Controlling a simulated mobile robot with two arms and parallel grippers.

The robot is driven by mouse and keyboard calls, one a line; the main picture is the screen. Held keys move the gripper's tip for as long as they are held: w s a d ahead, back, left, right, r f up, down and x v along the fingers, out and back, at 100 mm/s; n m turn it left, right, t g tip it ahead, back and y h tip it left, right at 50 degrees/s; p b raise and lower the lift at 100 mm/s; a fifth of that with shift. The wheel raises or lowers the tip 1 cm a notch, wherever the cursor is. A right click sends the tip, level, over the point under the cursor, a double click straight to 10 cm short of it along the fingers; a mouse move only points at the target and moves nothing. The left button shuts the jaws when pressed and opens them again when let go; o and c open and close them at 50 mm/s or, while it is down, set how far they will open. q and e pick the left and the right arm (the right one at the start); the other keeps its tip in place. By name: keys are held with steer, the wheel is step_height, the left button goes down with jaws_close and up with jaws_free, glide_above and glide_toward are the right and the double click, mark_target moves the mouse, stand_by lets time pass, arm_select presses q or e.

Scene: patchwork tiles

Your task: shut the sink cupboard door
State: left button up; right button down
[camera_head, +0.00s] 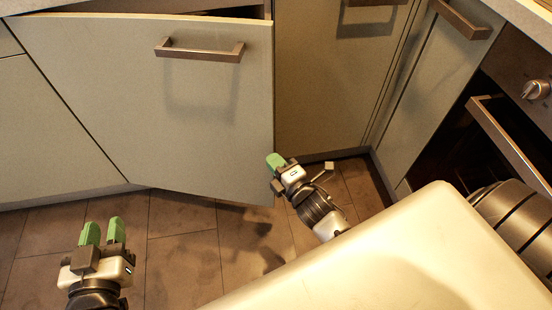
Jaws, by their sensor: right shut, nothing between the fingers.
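The sink cupboard door (130,95) is a pale grey-green panel with a metal bar handle (200,50). It stands ajar: its right edge is swung out from the cabinet front, and a dark gap shows above its top edge. My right gripper (276,161) is shut and empty, with its green fingertips close to the lower part of the door's right edge. I cannot tell whether they touch it. My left gripper (103,231) is low over the floor at the lower left, apart from the door, with its two green fingers a little apart and nothing between them.
Another cupboard front (325,85) stands right of the door, with an angled corner front (432,90) beyond it. An oven (510,140) with a bar handle is at the right. My pale body covers the lower right. The tiled floor (185,265) is clear below the door.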

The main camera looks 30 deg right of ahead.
arm_select(q)
steer(key=shift+w+d+r+t, duration=0.1)
steer(key=shift+d+r+t, duration=0.05)
steer(key=shift+r+t, duration=0.4)
arm_select(e)
steer(key=shift+w+d, duration=0.45)
steer(key=shift+w, duration=0.15)
